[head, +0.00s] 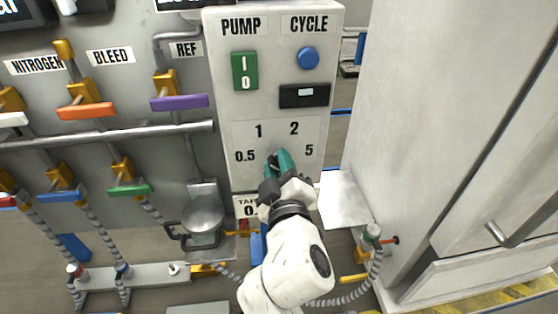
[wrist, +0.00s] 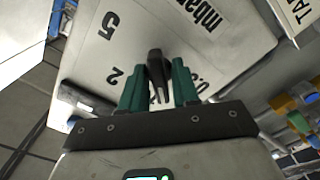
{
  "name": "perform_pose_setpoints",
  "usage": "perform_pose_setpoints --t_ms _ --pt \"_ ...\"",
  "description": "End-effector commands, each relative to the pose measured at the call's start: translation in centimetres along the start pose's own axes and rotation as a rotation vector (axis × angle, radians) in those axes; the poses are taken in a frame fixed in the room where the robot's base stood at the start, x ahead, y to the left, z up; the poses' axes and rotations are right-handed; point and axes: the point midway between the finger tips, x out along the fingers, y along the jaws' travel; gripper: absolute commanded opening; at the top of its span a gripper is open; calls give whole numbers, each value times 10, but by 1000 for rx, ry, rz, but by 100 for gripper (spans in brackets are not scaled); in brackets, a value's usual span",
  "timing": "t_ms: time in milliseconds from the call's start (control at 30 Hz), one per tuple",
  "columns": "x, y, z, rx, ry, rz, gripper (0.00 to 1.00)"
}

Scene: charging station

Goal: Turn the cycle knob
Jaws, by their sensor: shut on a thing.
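A grey panel (head: 224,110) carries a dial marked 0.5, 1, 2 and 5, and my gripper (head: 279,160) is at its middle. In the wrist view a black knob (wrist: 155,58) stands between the two teal fingers of my gripper (wrist: 158,80), which are shut on it. In the head view the knob is mostly hidden by the fingers. The CYCLE label (head: 309,25) is at the panel's top right, above a round blue button (head: 308,57) and a black box with a small display (head: 304,95). My gripper is well below these.
A green rocker switch (head: 244,70) sits under the PUMP label. Valves with coloured handles, such as a purple one (head: 179,102), and a horizontal pipe (head: 100,139) are at the left. A large pale cabinet (head: 440,120) stands close at the right.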

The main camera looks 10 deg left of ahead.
Motion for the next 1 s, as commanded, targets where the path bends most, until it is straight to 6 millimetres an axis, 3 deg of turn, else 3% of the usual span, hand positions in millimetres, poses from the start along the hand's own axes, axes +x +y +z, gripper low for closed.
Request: perform_pose_setpoints --t_ms 600,1000 --pt "0 -2 0 -548 -1 -4 0" --pt "0 -4 1 -726 1 -4 0"
